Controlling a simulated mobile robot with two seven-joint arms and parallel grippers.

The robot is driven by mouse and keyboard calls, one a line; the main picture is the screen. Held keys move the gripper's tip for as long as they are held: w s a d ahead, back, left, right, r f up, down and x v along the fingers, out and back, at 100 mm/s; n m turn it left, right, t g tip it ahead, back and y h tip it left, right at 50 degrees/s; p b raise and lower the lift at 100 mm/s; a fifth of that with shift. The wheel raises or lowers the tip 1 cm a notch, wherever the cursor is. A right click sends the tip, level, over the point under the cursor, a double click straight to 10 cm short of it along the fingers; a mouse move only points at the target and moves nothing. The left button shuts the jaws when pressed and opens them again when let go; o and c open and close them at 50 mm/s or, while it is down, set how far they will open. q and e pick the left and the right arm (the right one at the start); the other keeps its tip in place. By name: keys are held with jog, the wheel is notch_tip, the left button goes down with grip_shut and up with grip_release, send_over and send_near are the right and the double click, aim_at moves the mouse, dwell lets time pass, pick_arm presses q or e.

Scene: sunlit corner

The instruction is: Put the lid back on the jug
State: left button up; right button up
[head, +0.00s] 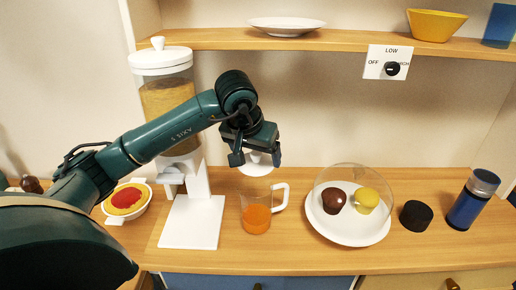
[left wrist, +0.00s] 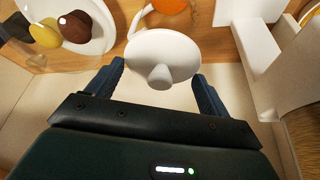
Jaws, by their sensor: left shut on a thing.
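The jug (head: 256,217) is clear, with orange liquid in its lower part and a white handle on its right. It stands upright and open-topped on the wooden counter. Part of it shows at the top edge of the left wrist view (left wrist: 172,5). My left gripper (head: 257,157) is shut on the white round lid (head: 256,168), which hangs in the air above the jug, apart from it. In the left wrist view the lid (left wrist: 160,52) sits between the two fingers, its knob toward the palm. My right gripper is not in view.
A cereal dispenser (head: 190,222) stands close left of the jug. To the right are a plate with cakes (head: 347,230) under a clear dome (head: 350,176), a black cylinder (head: 416,216) and a blue bottle (head: 470,204). A bowl (head: 143,210) is at left. A shelf (head: 340,40) runs above.

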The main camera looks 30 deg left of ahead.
aim_at(255, 164)
pick_arm(q)
jog(key=shift+f, duration=0.55)
notch_tip(255, 164, down, 3)
jog(key=shift+r+b, duration=0.2)
jog(key=shift+b, duration=0.85)
jog(key=shift+f+b, duration=0.4)
jog(key=shift+w+f+b, duration=0.1)
jog(key=shift+f+b, duration=0.3)
jog(key=shift+f, duration=0.05)
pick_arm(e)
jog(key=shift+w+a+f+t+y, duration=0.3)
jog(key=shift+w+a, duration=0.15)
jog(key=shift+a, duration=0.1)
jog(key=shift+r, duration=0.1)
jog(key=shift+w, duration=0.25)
pick_arm(q)
jog(key=shift+b, duration=0.3)
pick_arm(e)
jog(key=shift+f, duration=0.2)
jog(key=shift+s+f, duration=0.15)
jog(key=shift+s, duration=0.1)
